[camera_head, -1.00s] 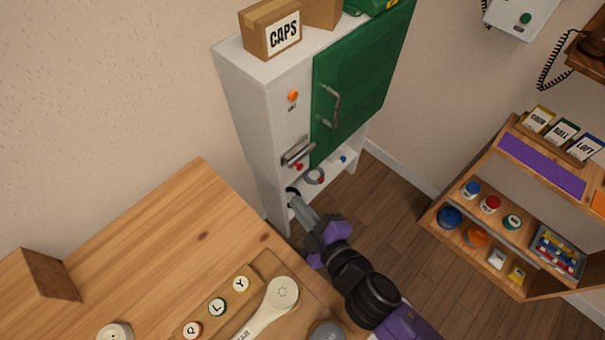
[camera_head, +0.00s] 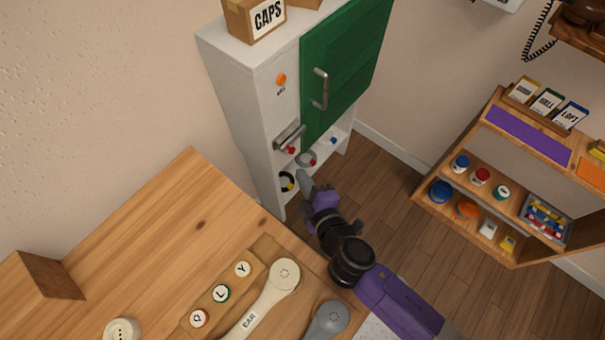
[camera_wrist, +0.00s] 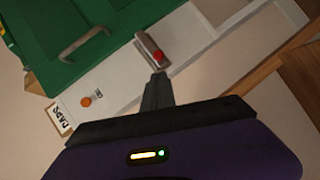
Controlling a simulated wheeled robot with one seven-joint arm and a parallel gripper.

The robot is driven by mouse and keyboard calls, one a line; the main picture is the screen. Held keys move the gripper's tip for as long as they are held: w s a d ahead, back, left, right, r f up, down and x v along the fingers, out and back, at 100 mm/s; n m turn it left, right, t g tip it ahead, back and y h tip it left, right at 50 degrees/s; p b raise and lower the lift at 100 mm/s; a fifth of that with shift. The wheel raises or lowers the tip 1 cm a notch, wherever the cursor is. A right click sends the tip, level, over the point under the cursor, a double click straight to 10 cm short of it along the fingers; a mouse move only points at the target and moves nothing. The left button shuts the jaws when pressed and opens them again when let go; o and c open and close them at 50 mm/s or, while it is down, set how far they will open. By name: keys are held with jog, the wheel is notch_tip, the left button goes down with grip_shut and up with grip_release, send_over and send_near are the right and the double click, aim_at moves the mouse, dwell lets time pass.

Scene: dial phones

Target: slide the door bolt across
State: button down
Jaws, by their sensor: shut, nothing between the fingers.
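The door bolt (camera_head: 289,137) is a grey metal bar on the white cabinet's front, beside the lower left edge of the green door (camera_head: 345,75). Its right end lies close to the door edge; I cannot tell whether it overlaps the door. A red knob (camera_head: 291,150) shows just under the bar. In the wrist view the bolt (camera_wrist: 149,47) and red knob (camera_wrist: 158,56) lie just beyond my fingertips. My gripper (camera_head: 302,173) is shut and empty, below the bolt in the head view. Contact with the knob is not clear. The door looks closed.
An open shelf with small rings and knobs (camera_head: 306,160) lies under the door. A wooden table (camera_head: 150,230) with a cream handset (camera_head: 268,300) fills the lower left. A wooden shelf unit (camera_head: 480,215) stands at right, with bare floor between.

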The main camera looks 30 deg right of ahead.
send_near(297, 137)
jog(key=w+a, duration=0.1)
jog(key=w+a+f, duration=0.1)
jog(key=a, duration=0.2)
jog(key=shift+w+f+p, duration=0.25)
jog(key=shift+w+p, duration=0.1)
jog(key=shift+w, duration=0.05)
jog(key=d+p, duration=0.1)
jog(key=d, duration=0.1)
jog(key=w+d+p, duration=0.1)
jog(key=d, duration=0.1)
jog(key=shift+w+d+r, duration=0.1)
jog(key=shift+w+d, duration=0.15)
jog(key=shift+d, duration=0.2)
